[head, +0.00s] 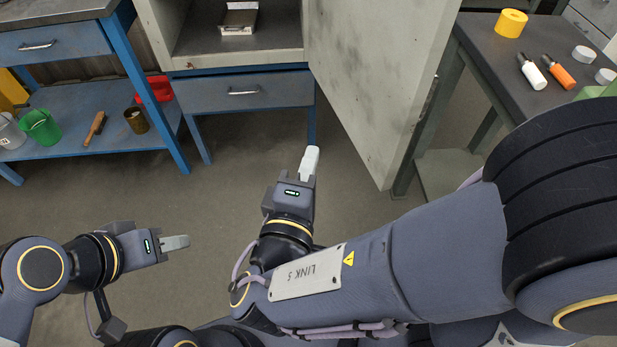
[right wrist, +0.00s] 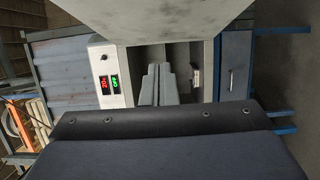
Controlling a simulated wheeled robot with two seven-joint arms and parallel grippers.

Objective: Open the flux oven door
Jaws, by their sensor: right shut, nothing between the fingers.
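The flux oven is a pale grey cabinet, and its door (head: 375,75) stands wide open toward the right in the head view. The oven's interior (head: 270,35) shows, with a small metal tray (head: 239,18) in it. In the right wrist view the door (right wrist: 150,18) fills the top and the control panel (right wrist: 109,83) shows lit red and green displays. My right gripper (head: 310,160) is shut and empty in front of the oven, left of the door and apart from it. Its fingers also show in the right wrist view (right wrist: 156,85). My left gripper (head: 176,243) looks shut and empty above the floor.
A blue drawer (head: 243,92) is below the oven. A blue bench (head: 75,115) on the left holds a green bucket (head: 41,126), a red bin and a brush. A dark table (head: 490,50) behind the door holds yellow tape and bottles. The middle floor is clear.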

